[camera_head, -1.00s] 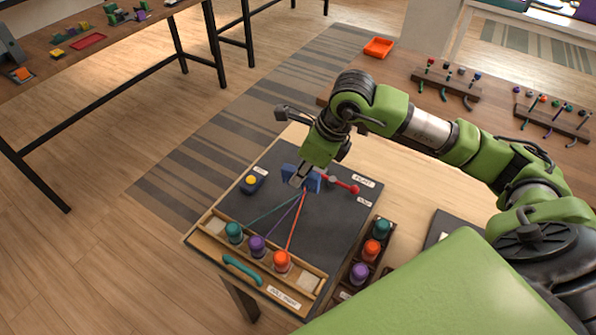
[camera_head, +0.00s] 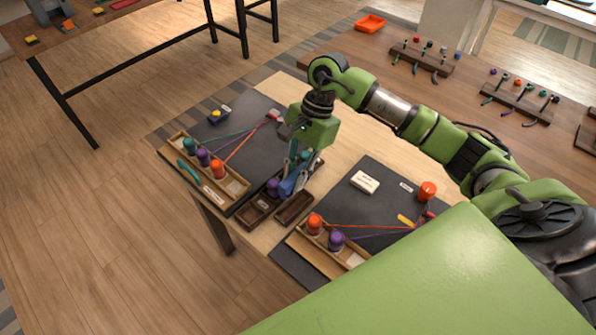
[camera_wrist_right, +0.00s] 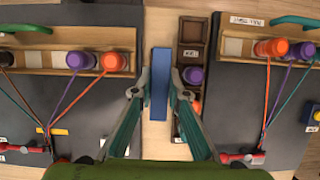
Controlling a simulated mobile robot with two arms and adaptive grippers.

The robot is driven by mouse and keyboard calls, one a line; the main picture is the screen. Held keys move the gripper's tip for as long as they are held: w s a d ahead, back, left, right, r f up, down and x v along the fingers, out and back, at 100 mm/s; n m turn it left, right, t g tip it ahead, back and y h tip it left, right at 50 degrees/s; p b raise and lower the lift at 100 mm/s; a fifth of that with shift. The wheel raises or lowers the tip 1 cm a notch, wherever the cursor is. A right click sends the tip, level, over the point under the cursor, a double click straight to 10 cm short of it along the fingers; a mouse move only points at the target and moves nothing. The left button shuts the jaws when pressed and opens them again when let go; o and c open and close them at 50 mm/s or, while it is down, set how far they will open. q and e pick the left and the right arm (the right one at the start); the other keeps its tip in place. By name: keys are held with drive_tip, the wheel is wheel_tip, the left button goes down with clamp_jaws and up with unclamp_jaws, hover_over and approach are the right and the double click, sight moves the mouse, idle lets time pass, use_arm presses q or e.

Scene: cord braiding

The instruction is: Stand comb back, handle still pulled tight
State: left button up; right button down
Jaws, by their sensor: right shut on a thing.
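The comb (camera_head: 288,186) is blue and is held by my right gripper (camera_head: 300,160) at the near end, between the two braiding boards. In the wrist view the comb (camera_wrist_right: 160,84) is a narrow upright bar between the right fingertips (camera_wrist_right: 160,95), over pale wood. Whether it touches anything below cannot be told. On the left board (camera_head: 248,104), the red handle (camera_head: 273,115) lies at the far end. Teal, purple and orange cords run straight to it from their spools. My left gripper is not in view.
The right board (camera_head: 378,190) bears a white block (camera_head: 365,182), spools and cords. Bare wood shows between the boards.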

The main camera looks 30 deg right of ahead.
drive_tip(key=shift+f, duration=0.1)
drive_tip(key=shift+w+a+f, duration=0.15)
drive_tip(key=shift+f, duration=0.6)
drive_tip(key=shift+f+b, duration=0.55)
drive_tip(key=shift+f, duration=0.15)
wheel_tip(320, 180, down, 2)
drive_tip(key=shift+f+b, duration=0.15)
drive_tip(key=shift+b, duration=0.2)
drive_tip(key=shift+f, duration=0.45)
use_arm(q)
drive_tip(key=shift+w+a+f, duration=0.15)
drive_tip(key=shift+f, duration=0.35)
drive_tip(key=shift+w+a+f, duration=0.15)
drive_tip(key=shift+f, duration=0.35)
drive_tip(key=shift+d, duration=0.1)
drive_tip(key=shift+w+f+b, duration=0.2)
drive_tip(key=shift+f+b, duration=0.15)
drive_tip(key=shift+b, duration=0.15)
